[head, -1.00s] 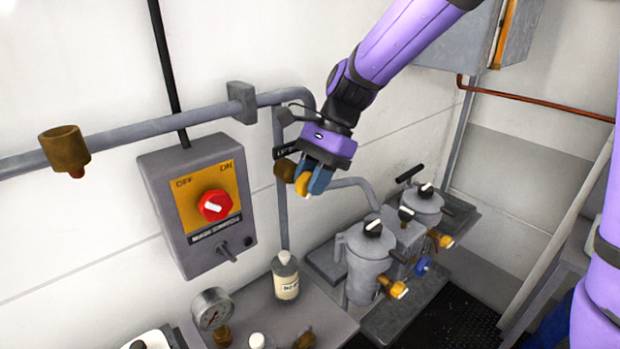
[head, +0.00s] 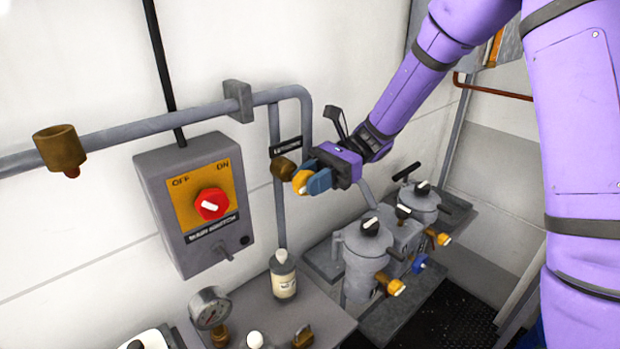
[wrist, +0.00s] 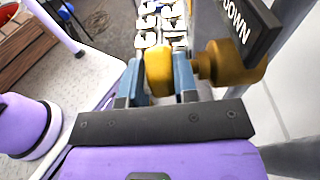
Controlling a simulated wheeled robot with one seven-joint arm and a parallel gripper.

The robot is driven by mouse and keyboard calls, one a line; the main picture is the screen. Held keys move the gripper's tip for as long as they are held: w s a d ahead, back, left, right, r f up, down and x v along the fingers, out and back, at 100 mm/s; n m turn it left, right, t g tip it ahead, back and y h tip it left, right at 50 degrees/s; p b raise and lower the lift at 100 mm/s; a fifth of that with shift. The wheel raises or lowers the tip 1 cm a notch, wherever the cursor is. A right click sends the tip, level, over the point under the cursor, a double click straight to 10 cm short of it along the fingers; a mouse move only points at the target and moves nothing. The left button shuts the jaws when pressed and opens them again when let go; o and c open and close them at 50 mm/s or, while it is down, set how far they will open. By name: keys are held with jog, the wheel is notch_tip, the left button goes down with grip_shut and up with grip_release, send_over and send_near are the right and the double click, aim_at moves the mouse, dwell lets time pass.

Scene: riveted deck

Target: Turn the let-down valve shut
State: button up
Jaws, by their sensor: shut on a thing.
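The let-down valve is a brass body (head: 284,169) on the vertical grey pipe, with a yellow knob (head: 301,183) facing out from the wall. A dark label plate (head: 285,147) sits just above it; in the wrist view the plate (wrist: 250,28) reads "DOWN" in part. My gripper (head: 311,182) comes in from the right, with its blue fingers on the yellow knob. In the wrist view the fingers close on both sides of the knob (wrist: 159,72), and the brass body (wrist: 230,62) lies just to the right. The fingers partly cover the knob.
A grey switch box (head: 195,200) with a red knob hangs on the wall to the left. Below stand a bottle (head: 284,275), a pressure gauge (head: 209,308) and two grey filter housings (head: 363,260) with yellow knobs. A horizontal pipe (head: 165,122) runs above.

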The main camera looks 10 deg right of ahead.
jog(key=shift+f+g+y, duration=0.1)
jog(key=shift+g+y, duration=0.3)
jog(key=shift+y, duration=0.2)
jog(key=o, duration=0.9)
jog(key=v, duration=1.1)
jog(key=shift+f, duration=0.15)
